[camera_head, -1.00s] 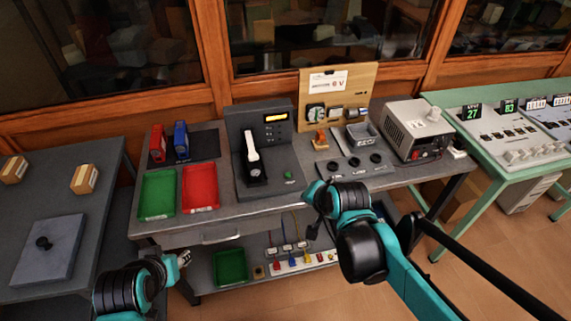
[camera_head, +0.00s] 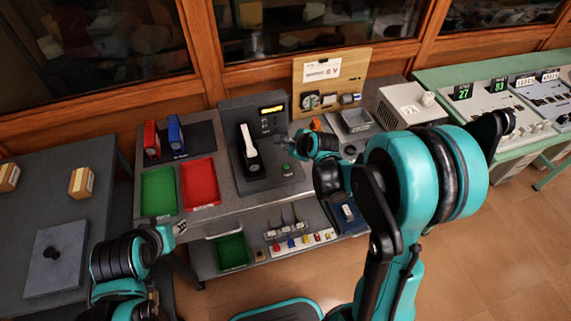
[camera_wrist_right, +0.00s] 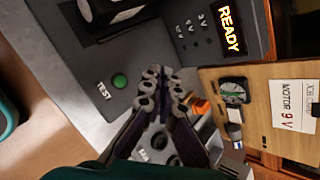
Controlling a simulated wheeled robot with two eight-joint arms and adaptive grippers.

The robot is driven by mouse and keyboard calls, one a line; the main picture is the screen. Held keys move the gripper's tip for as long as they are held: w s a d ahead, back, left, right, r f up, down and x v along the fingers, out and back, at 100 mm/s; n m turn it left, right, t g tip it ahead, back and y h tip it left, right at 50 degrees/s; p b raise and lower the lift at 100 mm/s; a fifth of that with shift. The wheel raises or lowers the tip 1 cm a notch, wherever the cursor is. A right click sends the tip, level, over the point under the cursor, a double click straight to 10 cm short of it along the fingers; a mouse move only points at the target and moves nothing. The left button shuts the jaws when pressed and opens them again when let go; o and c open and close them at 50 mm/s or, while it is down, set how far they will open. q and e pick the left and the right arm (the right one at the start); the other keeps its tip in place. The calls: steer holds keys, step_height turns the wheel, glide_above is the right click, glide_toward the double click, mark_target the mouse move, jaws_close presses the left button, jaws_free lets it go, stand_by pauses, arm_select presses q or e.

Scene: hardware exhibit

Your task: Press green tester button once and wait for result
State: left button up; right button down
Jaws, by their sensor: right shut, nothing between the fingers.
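The tester (camera_head: 240,110) is a dark grey unit on the middle bench, with a lit amber display (camera_head: 271,109); the right wrist view shows this display (camera_wrist_right: 230,28) reading READY. A black holder with a white lever-like part (camera_head: 248,138) sits on its base. The round green button (camera_head: 286,168) is on the base's front right; in the right wrist view the button (camera_wrist_right: 119,81) lies beside the word TEST. My right gripper (camera_wrist_right: 165,85) is shut and empty, apart from the button and to its right. My left gripper (camera_head: 180,228) is low at the bench's front left; its fingers are too small to judge.
A green tray (camera_head: 158,192) and a red tray (camera_head: 200,182) lie left of the tester. A wooden board (camera_head: 330,68) with a card reading 9 V stands at the back right. An orange part (camera_wrist_right: 199,105) is close to the right fingers. A grey power box (camera_head: 408,103) stands further right.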

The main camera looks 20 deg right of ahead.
mark_target(287, 168)
steer(key=shift+f, duration=0.15)
step_height(287, 168, down, 8)
steer(key=b, duration=0.6)
steer(key=shift+b, duration=0.3)
steer(key=shift+f+b, duration=0.3)
steer(key=shift+b, duration=0.05)
stand_by(0.7)
steer(key=shift+f+b, duration=0.35)
steer(key=shift+b, duration=0.05)
steer(key=shift+f+b, duration=0.45)
stand_by(0.5)
steer(key=shift+r, duration=0.1)
steer(key=shift+r+p, duration=0.65)
steer(key=shift+r, duration=0.15)
steer(key=shift+r, duration=0.1)
